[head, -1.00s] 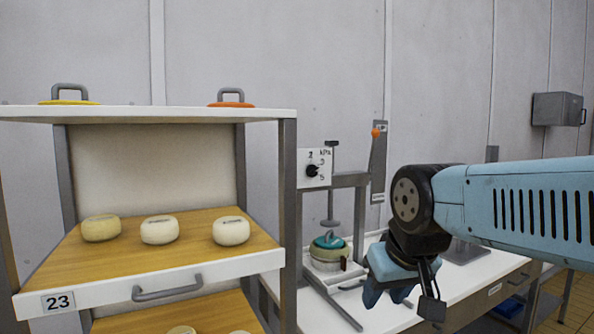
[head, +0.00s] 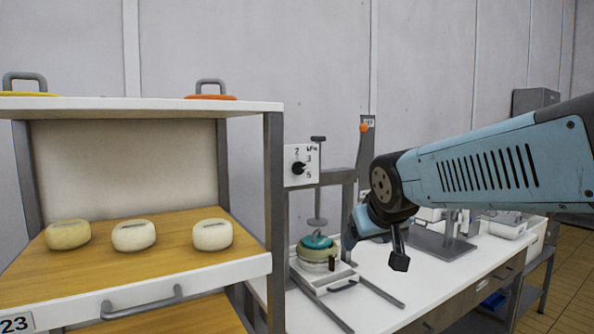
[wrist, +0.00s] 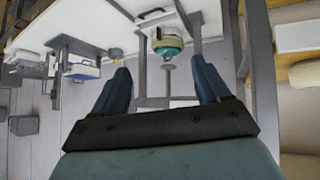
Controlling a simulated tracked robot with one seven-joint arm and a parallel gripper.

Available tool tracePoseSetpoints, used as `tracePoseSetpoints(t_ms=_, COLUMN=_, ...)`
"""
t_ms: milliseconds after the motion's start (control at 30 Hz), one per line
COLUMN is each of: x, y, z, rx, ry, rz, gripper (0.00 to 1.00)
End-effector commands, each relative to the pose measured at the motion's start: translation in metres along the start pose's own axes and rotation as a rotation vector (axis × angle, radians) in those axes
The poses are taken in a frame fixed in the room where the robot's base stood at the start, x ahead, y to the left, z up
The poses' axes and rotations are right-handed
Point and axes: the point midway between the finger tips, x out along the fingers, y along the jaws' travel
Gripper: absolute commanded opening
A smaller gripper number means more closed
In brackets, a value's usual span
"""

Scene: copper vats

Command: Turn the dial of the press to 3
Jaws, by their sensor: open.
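The press (head: 349,215) is a grey frame on the white bench, with a screw and plate above a green-topped round mould (head: 318,252). Its dial (head: 298,168) is a black knob on a white panel with kPa marks, at the left of the frame; 2, 3 and 5 can be made out. The exact pointer setting is too small to tell. My gripper (head: 352,232) is right of the press in the head view, apart from the dial. In the wrist view the gripper (wrist: 166,85) is open and empty, with the mould (wrist: 166,45) seen beyond its fingers.
A shelf rack (head: 273,220) with cheeses (head: 212,235) stands close left of the press.

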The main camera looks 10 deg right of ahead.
Motion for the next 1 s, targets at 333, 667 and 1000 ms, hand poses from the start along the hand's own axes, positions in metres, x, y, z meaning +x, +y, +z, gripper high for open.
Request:
tracePoseSetpoints(t_ms=333, x=0.068, y=0.033, z=-0.150, rx=-0.188, ry=0.458, rz=0.045, gripper=0.76)
tracePoseSetpoints(t_ms=667, x=0.110, y=0.012, z=-0.225, rx=-0.387, ry=0.791, rz=-0.109, gripper=0.76)
tracePoseSetpoints(t_ms=1000, x=0.123, y=-0.002, z=-0.241, rx=-0.447, ry=0.881, rz=-0.194, gripper=0.76)
